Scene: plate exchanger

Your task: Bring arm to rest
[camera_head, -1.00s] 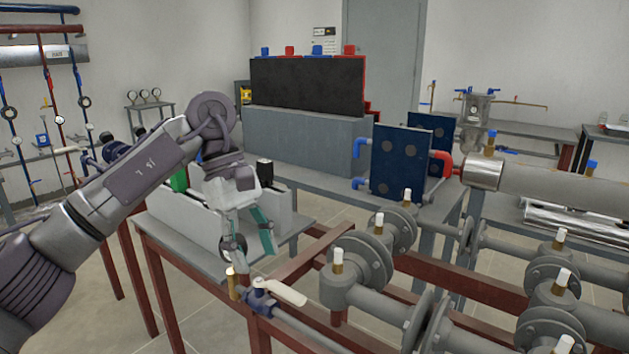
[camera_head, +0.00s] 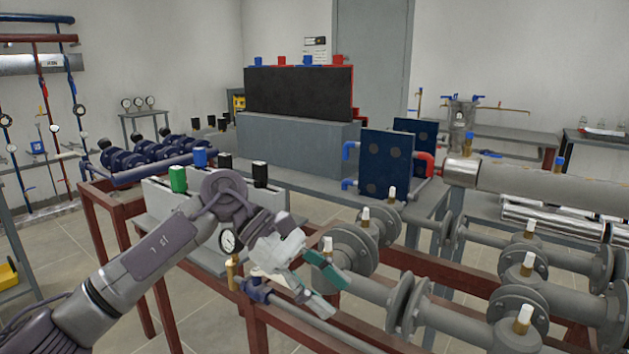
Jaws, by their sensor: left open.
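My left arm comes in from the lower left. Its gripper (camera_head: 333,287) is open and empty, with teal finger pads spread apart. It is in front of the grey flanged pipes on the red-brown frame, and whether it touches them cannot be told. The gripper and wrist partly cover a blue valve (camera_head: 257,289) with a pale lever and part of the pipe behind. A brass fitting (camera_head: 231,272) stands just left of the valve. My right gripper is not in view.
A grey flanged pipe run (camera_head: 375,287) with white-capped fittings fills the lower right. Blue plates (camera_head: 385,165) stand further back. Open floor (camera_head: 35,262) shows at the left.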

